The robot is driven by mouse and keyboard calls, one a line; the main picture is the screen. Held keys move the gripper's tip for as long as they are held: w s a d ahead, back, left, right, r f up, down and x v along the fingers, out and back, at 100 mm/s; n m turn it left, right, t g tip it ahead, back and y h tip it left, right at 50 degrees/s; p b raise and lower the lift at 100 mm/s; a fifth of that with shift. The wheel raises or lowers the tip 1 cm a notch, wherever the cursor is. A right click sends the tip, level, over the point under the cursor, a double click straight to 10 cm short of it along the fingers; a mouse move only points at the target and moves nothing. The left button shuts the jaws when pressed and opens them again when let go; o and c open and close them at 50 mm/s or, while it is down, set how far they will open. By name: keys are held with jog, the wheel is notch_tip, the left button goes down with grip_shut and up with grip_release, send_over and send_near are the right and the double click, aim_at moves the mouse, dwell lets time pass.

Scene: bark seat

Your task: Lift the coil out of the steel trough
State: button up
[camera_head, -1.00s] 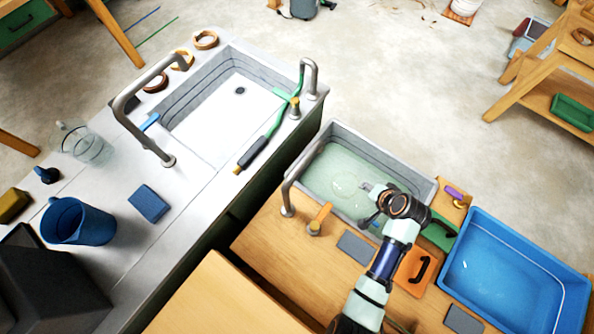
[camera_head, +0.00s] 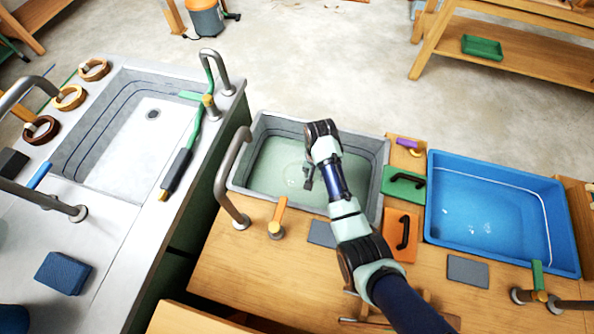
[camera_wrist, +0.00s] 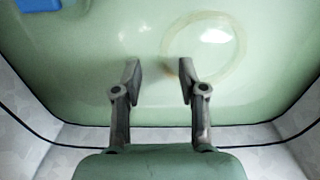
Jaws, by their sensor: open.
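The steel trough (camera_head: 244,145) is a grey basin holding pale green water, set in the wooden bench in the head view. The coil is a pale, thin ring (camera_wrist: 240,62) in the water in the wrist view; it shows only faintly in the head view (camera_head: 286,176). My gripper (camera_head: 307,184) is over the trough, pointing down, close to the coil. In the wrist view my gripper (camera_wrist: 159,70) is open and empty between its fingers. The right fingertip overlaps the coil's left edge in the picture; I cannot tell whether they touch.
A blue item (camera_wrist: 38,4) lies at the wrist view's upper left. A curved tap (camera_head: 230,180) rises at the trough's left side. A blue tub (camera_head: 490,210) stands to the right, a larger sink (camera_head: 95,130) to the left.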

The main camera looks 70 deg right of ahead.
jog(key=f+b, duration=0.2)
jog(key=f, duration=0.1)
jog(key=f+b, duration=0.1)
jog(key=f, duration=0.1)
jog(key=shift+w+d+b, duration=0.15)
jog(key=shift+w+b, duration=0.15)
jog(key=shift+w, duration=0.05)
grip_shut()
notch_tip(320, 180, up, 20)
jog(key=p, duration=1)
